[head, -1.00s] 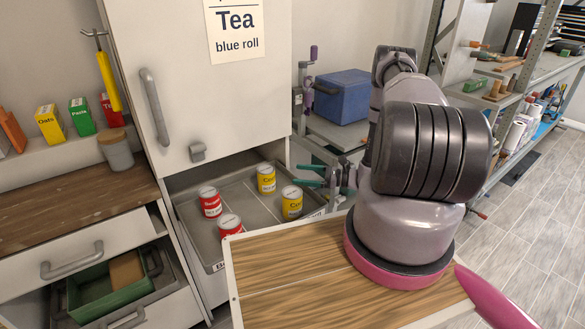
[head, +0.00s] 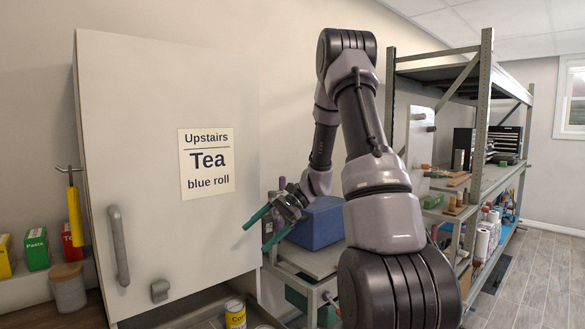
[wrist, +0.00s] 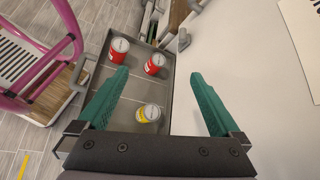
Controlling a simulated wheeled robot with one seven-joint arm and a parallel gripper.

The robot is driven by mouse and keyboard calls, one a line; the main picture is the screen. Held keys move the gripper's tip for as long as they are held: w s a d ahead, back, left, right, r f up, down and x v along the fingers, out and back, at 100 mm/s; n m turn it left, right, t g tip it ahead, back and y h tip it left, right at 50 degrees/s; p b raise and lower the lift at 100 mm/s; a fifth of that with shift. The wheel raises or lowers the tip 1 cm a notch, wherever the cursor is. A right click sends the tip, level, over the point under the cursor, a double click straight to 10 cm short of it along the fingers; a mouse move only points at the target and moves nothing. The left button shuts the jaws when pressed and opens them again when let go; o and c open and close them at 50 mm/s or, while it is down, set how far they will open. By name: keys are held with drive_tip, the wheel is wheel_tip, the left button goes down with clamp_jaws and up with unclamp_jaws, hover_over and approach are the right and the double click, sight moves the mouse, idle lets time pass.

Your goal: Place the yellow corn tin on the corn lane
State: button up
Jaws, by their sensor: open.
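A yellow corn tin (head: 235,313) shows at the bottom of the head view, in the grey tray (head: 203,311) under the white cabinet door. In the wrist view a yellow tin (wrist: 148,113) stands in the tray, close below my gripper, between the lines of its two fingers. Two red tins (wrist: 119,50) (wrist: 155,64) stand farther along the tray. My gripper (head: 256,238) has green fingers, is open and empty, and is raised above the tray by the door's right edge. The lane labels are not readable now.
The cabinet door (head: 165,180) with a "Tea" sign stands left of my gripper. A blue box (head: 318,222) sits on a cart behind it. A metal shelf rack (head: 470,180) is at right. A pink frame (wrist: 45,60) stands left of the tray in the wrist view.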

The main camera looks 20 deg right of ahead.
drive_tip(key=s+d+r+n+t+h, duration=0.1)
drive_tip(key=s+r+n+t+h, duration=0.6)
drive_tip(key=s+r, duration=1.3)
drive_tip(key=shift+r+t+h, duration=0.6)
drive_tip(key=shift+r+h, duration=0.2)
drive_tip(key=shift+h, duration=0.3)
